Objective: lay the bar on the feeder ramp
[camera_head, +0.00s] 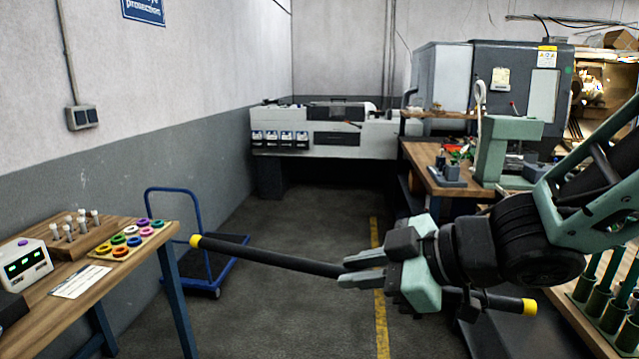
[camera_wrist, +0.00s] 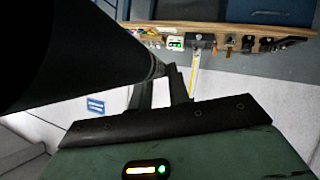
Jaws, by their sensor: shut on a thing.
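The bar (camera_head: 265,258) is long and dark with yellow end caps. In the head view it slants across the lower middle, its left end near the left bench and its right end beyond my gripper. My gripper (camera_head: 354,271) is shut on the bar between its ends and holds it in the air above the floor. In the wrist view the fingers (camera_wrist: 166,87) show, with the bar (camera_wrist: 75,45) large and dark at upper left. A long pale machine (camera_head: 360,137) at the back may be the feeder; I cannot clearly make out its ramp.
A wooden bench (camera_head: 135,262) with coloured rings stands at left. A blue trolley (camera_head: 212,270) is behind the bar. A workbench (camera_head: 422,156) with a green press (camera_head: 495,148) is at right, before the grey lathe (camera_head: 508,75). Floor (camera_head: 325,220) is clear in the middle.

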